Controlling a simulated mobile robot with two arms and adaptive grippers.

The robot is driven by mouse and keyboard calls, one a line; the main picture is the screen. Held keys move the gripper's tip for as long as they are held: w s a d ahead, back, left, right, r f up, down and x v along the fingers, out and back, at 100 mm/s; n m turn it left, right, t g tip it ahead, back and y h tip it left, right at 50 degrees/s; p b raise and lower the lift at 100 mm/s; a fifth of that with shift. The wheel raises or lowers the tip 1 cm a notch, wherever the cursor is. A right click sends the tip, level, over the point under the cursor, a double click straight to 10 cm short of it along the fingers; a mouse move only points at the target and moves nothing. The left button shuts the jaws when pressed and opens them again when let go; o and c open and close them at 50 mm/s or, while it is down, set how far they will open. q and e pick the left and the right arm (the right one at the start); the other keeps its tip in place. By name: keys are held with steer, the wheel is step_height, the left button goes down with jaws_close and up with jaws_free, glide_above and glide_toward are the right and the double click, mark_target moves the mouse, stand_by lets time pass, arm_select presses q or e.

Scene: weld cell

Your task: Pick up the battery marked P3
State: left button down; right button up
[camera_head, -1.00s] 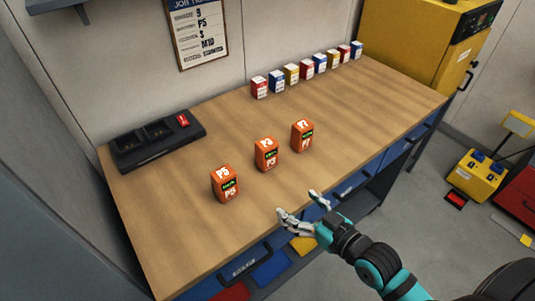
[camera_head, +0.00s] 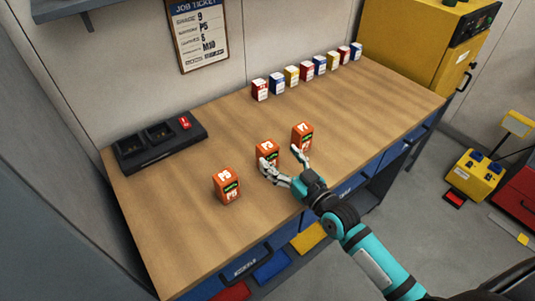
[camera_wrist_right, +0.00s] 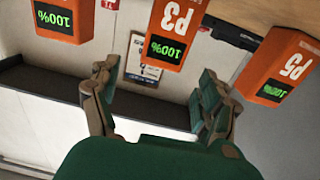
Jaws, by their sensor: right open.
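The battery marked P3 (camera_head: 267,148) is an orange block standing on the workbench, in the middle of a row of three. My right gripper (camera_head: 281,161) is open at its front side, with one finger by its lower left and the other toward the P7 battery. In the right wrist view the P3 battery (camera_wrist_right: 168,30) is ahead of the gap between the open fingers (camera_wrist_right: 152,88), showing 100%. Nothing is held. The P5 battery (camera_head: 227,187) stands to the left, the P7 battery (camera_head: 302,136) to the right. My left gripper is out of view.
The wooden workbench (camera_head: 200,230) is clear around the batteries. A black charger (camera_head: 150,150) sits at the left back, and several small coloured boxes (camera_head: 291,76) line the back edge. A job ticket (camera_head: 200,35) hangs on the wall.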

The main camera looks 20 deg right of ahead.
mark_target(268, 145)
steer(key=p+x, duration=0.1)
steer(key=x, duration=0.5)
steer(key=shift+w, duration=0.15)
steer(key=shift+c, duration=0.7)
steer(key=c, duration=1.4)
steer(key=shift+c, duration=0.2)
steer(key=shift+r, duration=0.15)
